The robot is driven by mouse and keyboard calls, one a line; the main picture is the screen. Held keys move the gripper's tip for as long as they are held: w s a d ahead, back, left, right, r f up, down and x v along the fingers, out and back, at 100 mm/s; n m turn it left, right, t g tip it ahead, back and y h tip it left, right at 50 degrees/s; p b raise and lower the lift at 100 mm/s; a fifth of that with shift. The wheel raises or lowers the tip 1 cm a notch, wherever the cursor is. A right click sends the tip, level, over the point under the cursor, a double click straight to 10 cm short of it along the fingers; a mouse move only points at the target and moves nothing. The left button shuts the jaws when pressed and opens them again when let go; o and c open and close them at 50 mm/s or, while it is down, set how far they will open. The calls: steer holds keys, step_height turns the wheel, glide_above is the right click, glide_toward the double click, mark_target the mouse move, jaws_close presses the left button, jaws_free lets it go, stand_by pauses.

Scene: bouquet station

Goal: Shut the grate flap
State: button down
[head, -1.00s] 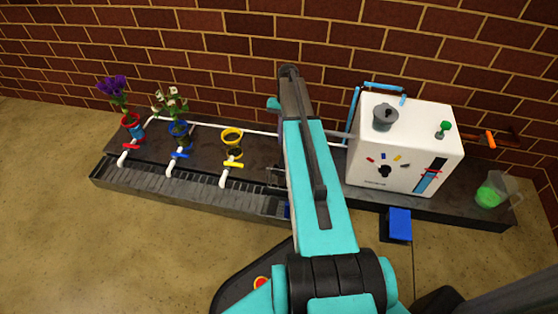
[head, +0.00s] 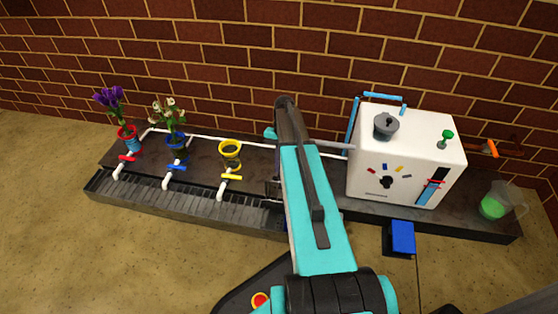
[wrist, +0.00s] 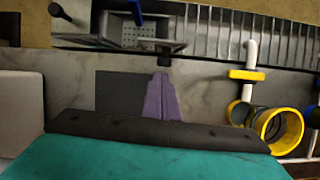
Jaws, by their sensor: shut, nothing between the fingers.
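In the wrist view, the grate (wrist: 225,30) runs along the top, with dark bars. At its left end is a box-like opening with a paler slotted panel, which looks like the grate flap (wrist: 150,44), standing tilted at the opening. A blue bar hangs over the opening at the top edge. My gripper (wrist: 162,78) shows as two purple fingers pressed together, empty, over the grey counter and apart from the flap. In the head view, the grate (head: 180,208) lies along the counter's front; my arm hides the gripper and most of the flap area.
A yellow ring holder (wrist: 278,128) and a yellow-handled tap stand right of my gripper. Red and blue holders with flowers stand farther left in the head view. A white machine (head: 400,150), a blue block (head: 402,238) and a jug of green liquid (head: 495,203) are at right.

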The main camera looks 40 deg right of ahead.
steer(key=shift+b+x, duration=0.35)
steer(key=shift+x, duration=0.8)
steer(key=shift+a, duration=0.1)
steer(key=shift+s+r, duration=0.15)
